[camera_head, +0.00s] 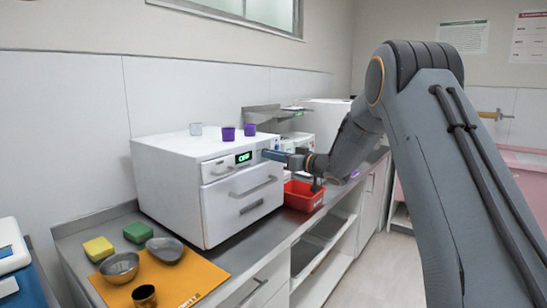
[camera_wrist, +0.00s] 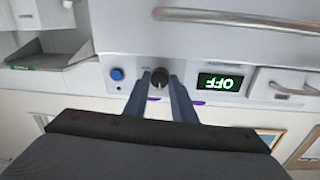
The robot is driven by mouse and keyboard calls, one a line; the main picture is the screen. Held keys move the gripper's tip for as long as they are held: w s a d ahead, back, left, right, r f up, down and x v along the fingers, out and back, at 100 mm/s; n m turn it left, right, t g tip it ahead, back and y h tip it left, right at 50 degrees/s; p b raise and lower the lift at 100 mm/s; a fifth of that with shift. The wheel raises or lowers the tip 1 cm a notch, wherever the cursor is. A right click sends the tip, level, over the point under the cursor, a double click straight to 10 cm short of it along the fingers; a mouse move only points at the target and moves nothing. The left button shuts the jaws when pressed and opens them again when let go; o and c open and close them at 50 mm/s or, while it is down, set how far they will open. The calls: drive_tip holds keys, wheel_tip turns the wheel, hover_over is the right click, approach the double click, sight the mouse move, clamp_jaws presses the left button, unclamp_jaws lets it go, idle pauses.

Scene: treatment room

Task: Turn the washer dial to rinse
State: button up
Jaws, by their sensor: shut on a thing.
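The washer (camera_head: 172,187) is a white box on the steel counter, with a green-lit display (camera_head: 243,157) on its upper front. In the wrist view, which is upside down, the display (camera_wrist: 219,83) reads OFF. The dial (camera_wrist: 157,85) is a dark round knob between a blue button (camera_wrist: 117,74) and the display. My gripper (camera_wrist: 159,77) is shut on the dial, with one blue-grey finger on each side. In the head view my gripper (camera_head: 273,156) reaches the washer's front from the right and hides the dial.
A red bin (camera_head: 303,196) sits on the counter below my wrist. A shelf (camera_head: 272,112) is behind.

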drive_tip(key=n+b, duration=0.5)
drive_tip(key=n, duration=0.1)
drive_tip(key=shift+f+n+b, duration=0.1)
drive_tip(key=shift+n+b, duration=0.2)
drive_tip(key=shift+n, duration=0.1)
drive_tip(key=n+b, duration=0.4)
drive_tip(key=shift+n+y, duration=0.4)
drive_tip(key=o, duration=1.1)
drive_tip(key=shift+c, duration=0.2)
